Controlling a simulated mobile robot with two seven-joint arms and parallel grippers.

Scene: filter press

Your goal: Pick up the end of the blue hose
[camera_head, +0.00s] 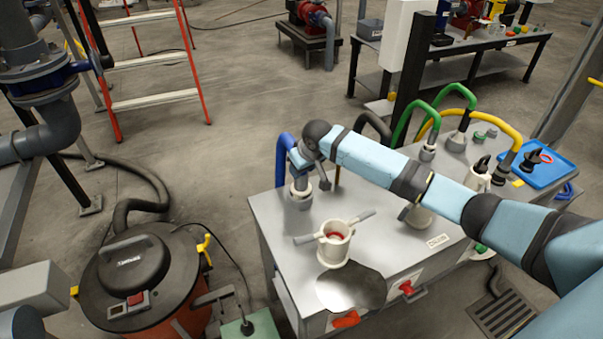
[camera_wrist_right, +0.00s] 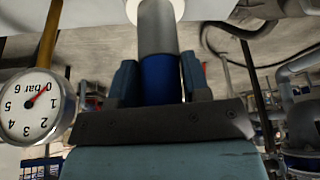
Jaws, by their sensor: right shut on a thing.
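The blue hose (camera_head: 283,160) stands at the back left corner of the grey cabinet top in the head view. My right gripper (camera_head: 299,158) reaches it from the right, partly hiding the hose end. In the right wrist view the blue hose (camera_wrist_right: 158,72) lies between the two fingers of my right gripper (camera_wrist_right: 157,82), which is shut on it. A grey coupling (camera_wrist_right: 157,38) on the hose end meets a pale round fitting (camera_wrist_right: 155,9). In the head view the fitting (camera_head: 300,192) stands on the cabinet top. My left gripper is not in view.
A pale cup-shaped fitting with side levers (camera_head: 334,242) stands on the cabinet (camera_head: 385,255), in front of the hose. Green hoses (camera_head: 409,112), a yellow hose (camera_head: 500,128) and a blue tray (camera_head: 541,168) lie to the right. An orange-and-black vacuum (camera_head: 137,272) stands left.

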